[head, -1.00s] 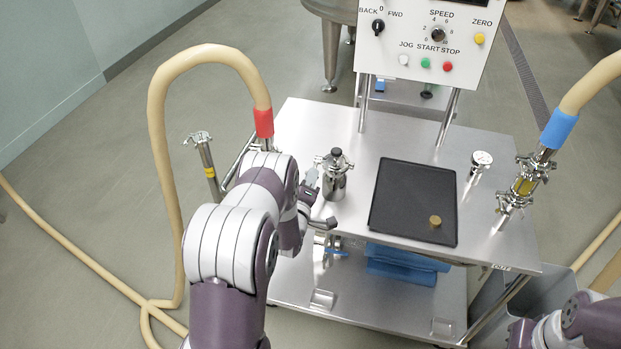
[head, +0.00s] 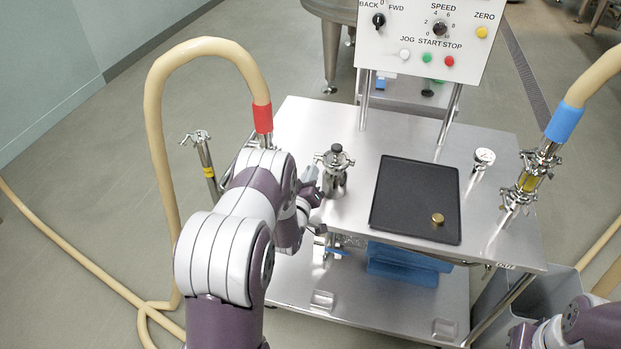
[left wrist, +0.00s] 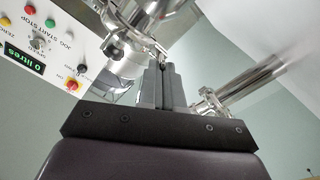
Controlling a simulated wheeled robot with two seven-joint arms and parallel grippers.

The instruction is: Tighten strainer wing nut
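A small steel housing with a black knob on top (head: 335,178), which looks like the strainer, stands upright on the cart's left side. A clamp rings its top, with small hardware sticking out to the left. My left gripper (head: 310,180) is close against the housing's left side. In the left wrist view, the left gripper's fingers (left wrist: 161,68) are nearly together, with a thin steel piece of the clamp, apparently the wing nut (left wrist: 160,48), at their tips. The tips' exact hold is small and partly hidden. My right arm shows only at the lower right corner; its gripper is out of view.
A gauge (head: 483,158) and a clamped sight glass (head: 528,180) stand further right. A hose with a red cuff (head: 262,118) rises behind my left arm. A control panel (head: 425,35) stands behind.

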